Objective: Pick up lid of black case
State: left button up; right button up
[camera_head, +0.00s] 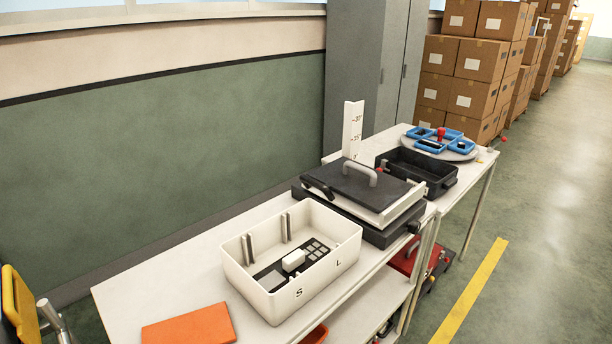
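A dark flat lid (352,187) with a grey arched handle (360,172) on top lies on a white frame (402,207). Under the frame is a black base (390,236) on the table, behind the white bin. An open black case (441,182) without a lid on it stands just beyond, to the right. I cannot tell whether the handled lid belongs to this open case or to the black base under it. Neither of my grippers is in view.
A white bin (335,262) with dividers and an orange slab (188,326) are on the near table (125,290). A white angle scale (352,128) stands behind the lid. Blue trays (429,146) sit on a round plate farther back.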

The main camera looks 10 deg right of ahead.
aim_at(371, 189)
jog(key=i+l+u, duration=0.2)
jog(key=l+u, duration=0.2)
jog(key=l, duration=0.4)
jog(key=i+l+u, duration=0.1)
jog(key=l+u, duration=0.25)
jog(key=l, duration=0.5)
jog(key=l+u, duration=0.4)
jog(key=l, duration=0.45)
